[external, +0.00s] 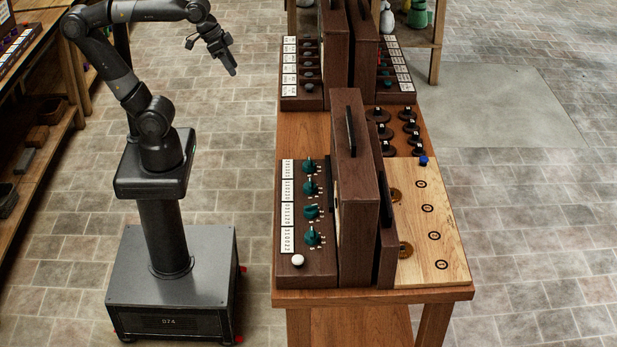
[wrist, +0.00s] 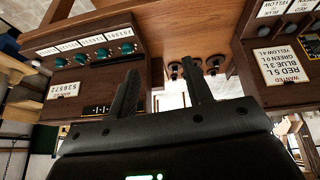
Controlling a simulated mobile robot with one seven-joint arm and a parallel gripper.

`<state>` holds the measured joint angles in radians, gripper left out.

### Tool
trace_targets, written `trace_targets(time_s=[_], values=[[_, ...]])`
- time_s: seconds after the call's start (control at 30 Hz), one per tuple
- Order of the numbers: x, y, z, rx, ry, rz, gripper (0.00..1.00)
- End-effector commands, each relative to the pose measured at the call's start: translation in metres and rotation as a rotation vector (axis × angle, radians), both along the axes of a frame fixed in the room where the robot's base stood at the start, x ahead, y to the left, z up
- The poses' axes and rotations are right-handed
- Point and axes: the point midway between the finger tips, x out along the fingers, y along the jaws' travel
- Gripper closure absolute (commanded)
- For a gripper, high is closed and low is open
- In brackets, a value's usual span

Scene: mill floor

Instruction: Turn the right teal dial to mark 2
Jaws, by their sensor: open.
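Several teal dials stand in a row on a dark wooden panel (external: 307,273) with white cards beside them. In the external view the nearest dial (external: 312,236) is beside a white round knob (external: 297,261), and the farthest dial (external: 309,166) is at the other end. The row also shows at upper left in the wrist view, from one end dial (wrist: 60,62) to the other (wrist: 127,48). The dials' marks are too small to read. My gripper (external: 231,70) is open and empty, raised left of the bench and apart from the dials; its fingers (wrist: 163,82) show in the wrist view.
A tall dark wooden box (external: 352,180) rises behind the dials. A second panel (external: 302,103) with dark knobs lies farther along the bench. A light wooden board (external: 440,225) is on the far side. Tiled floor (external: 250,170) is free between my base and the bench.

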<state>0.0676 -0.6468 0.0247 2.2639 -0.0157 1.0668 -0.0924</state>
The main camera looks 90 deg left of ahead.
Motion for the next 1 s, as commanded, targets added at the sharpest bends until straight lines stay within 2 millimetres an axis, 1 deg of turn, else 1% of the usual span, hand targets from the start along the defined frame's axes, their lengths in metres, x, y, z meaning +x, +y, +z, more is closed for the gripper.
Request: trace_targets(time_s=[0.03,0.17,0.2,0.27,0.4,0.47,0.6,0.67,0.77,0.8,0.87,0.9,0.97,1.0], values=[[0.013,-0.006,0.008,-0.022,0.016,0.007,0.54],[0.046,-0.025,0.028,-0.086,0.06,0.046,0.54],[0.057,-0.031,0.034,-0.103,0.076,0.059,0.54],[0.074,-0.043,0.042,-0.129,0.1,0.081,0.54],[0.114,-0.073,0.056,-0.179,0.16,0.134,0.54],[0.131,-0.088,0.06,-0.195,0.185,0.159,0.54],[0.167,-0.128,0.065,-0.223,0.243,0.213,0.54],[0.181,-0.148,0.064,-0.23,0.266,0.237,0.54],[0.203,-0.182,0.062,-0.237,0.303,0.277,0.54],[0.211,-0.197,0.06,-0.237,0.317,0.293,0.54],[0.221,-0.22,0.057,-0.236,0.336,0.315,0.54],[0.227,-0.236,0.053,-0.235,0.348,0.331,0.54],[0.235,-0.261,0.048,-0.231,0.366,0.354,0.54],[0.239,-0.278,0.044,-0.227,0.376,0.369,0.54]])
